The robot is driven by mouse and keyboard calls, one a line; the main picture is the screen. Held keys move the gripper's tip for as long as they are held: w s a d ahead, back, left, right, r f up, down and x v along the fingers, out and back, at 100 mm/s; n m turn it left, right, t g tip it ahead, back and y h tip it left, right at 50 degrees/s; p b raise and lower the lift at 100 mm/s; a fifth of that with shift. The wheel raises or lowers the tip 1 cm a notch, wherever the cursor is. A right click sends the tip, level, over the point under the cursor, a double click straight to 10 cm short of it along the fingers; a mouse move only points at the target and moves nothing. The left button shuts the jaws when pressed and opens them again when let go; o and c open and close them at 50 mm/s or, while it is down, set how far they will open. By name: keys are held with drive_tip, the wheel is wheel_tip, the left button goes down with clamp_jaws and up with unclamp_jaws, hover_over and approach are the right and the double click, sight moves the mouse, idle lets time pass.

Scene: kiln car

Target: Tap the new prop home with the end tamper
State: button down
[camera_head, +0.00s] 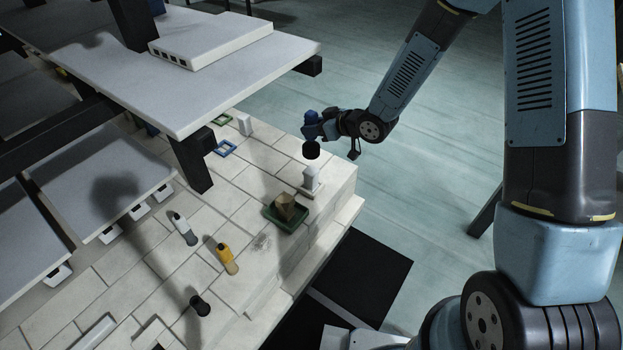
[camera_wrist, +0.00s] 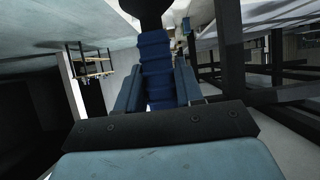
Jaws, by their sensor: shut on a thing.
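My gripper (camera_head: 322,126) is shut on the end tamper, at the right edge of the brick deck. The tamper's blue ribbed handle (camera_wrist: 156,68) is between the fingers in the wrist view. Its round black head (camera_head: 311,150) hangs below the gripper in the head view and fills the top of the wrist view. A short white prop (camera_head: 311,178) stands upright on a pale base near the deck corner, just below the black head. A small gap seems to show between them. The wrist view does not show the prop.
A green tray (camera_head: 270,212) with a brown block lies left of the prop. A yellow bottle (camera_head: 227,260) and a grey-white bottle (camera_head: 184,230) are further left. A large shelf slab (camera_head: 215,95) on dark posts (camera_head: 190,165) overhangs the deck. Open floor lies right.

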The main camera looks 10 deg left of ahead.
sight(314, 147)
drive_tip(key=shift+r, duration=1.85)
drive_tip(key=shift+f, duration=0.1)
drive_tip(key=shift+f, duration=3.15)
wheel_tip(314, 147, down, 5)
drive_tip(key=shift+f, duration=0.1)
drive_tip(key=shift+r, duration=2.55)
